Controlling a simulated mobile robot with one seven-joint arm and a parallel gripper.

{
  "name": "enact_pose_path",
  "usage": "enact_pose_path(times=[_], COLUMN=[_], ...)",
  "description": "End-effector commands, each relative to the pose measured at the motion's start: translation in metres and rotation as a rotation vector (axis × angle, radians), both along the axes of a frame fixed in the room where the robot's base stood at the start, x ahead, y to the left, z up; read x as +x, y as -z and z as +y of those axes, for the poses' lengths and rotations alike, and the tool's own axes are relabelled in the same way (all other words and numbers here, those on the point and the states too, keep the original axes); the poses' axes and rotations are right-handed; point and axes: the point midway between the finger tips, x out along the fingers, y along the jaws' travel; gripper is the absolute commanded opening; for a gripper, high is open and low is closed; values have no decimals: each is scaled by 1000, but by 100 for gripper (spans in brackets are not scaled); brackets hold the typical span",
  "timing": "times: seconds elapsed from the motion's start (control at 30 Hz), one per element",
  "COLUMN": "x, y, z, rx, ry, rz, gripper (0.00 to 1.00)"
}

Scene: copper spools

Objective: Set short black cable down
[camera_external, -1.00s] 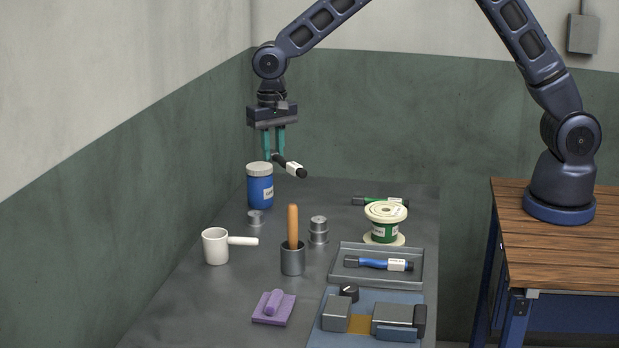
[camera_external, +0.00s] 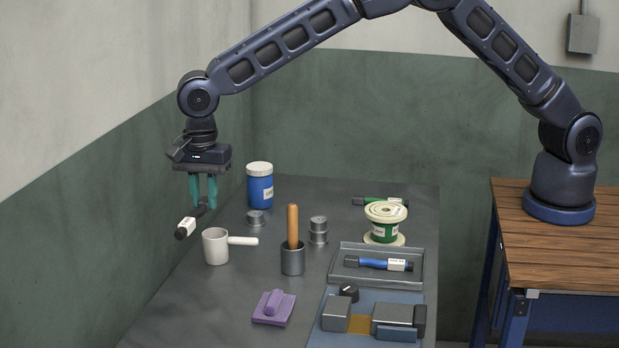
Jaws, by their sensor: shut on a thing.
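The short black cable (camera_external: 182,233) has black ends and a white label around its middle. My gripper (camera_external: 203,207) has two teal fingers pointing down and is shut on the cable near its upper right end. The cable hangs tilted, its lower left end toward the camera. In the picture it lies just left of the white mug, beside the bench's left edge. It is held in the air; its exact height and whether it is over the bench cannot be told.
The white mug (camera_external: 215,247) with a long handle is close to my gripper. A blue jar (camera_external: 260,187), small metal cylinders (camera_external: 318,231) and a cup with a wooden-handled tool (camera_external: 292,258) stand nearby. The grey bench (camera_external: 190,305) is clear at the front left.

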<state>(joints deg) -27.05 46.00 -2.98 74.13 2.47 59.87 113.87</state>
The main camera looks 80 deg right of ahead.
Motion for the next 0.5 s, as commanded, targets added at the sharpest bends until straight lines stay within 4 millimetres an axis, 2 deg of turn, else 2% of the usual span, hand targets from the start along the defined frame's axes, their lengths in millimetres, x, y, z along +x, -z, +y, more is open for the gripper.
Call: enact_pose_path(times=[0.1,0.5], x=[-1,-1], y=[27,113], z=[-1,-1], rx=[-2,-1], ry=[0,-1], rz=[5,3], gripper=[0,0])
